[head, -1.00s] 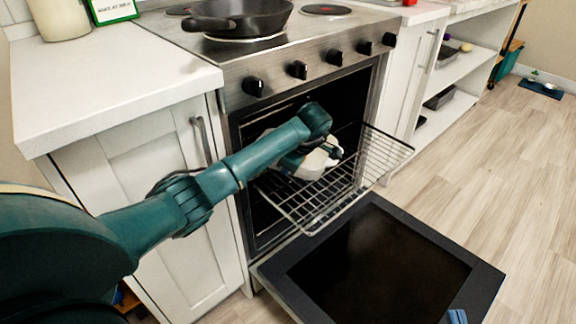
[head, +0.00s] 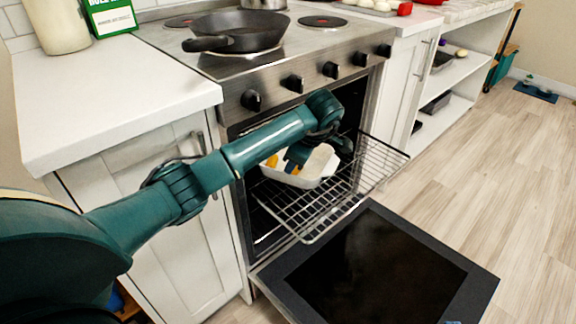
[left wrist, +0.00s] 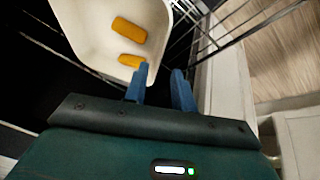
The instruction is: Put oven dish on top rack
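The oven dish (head: 313,176) is white and rectangular with orange pieces in it. It sits on the pulled-out wire rack (head: 300,213), toward the oven cavity, and also shows in the left wrist view (left wrist: 85,35). My left gripper (head: 312,155) is over the dish; its arm hides part of it. In the left wrist view the two blue fingers (left wrist: 160,70) are apart with a gap between them, near the dish's edge. Whether a finger touches the rim cannot be told. Only a bluish tip of my right gripper (head: 452,322) shows at the bottom edge.
The oven door (head: 375,270) hangs open below the rack. A black pan (head: 240,32) stands on the stove top (head: 300,45). White cabinets flank the oven. The wooden floor (head: 500,170) to the right is clear.

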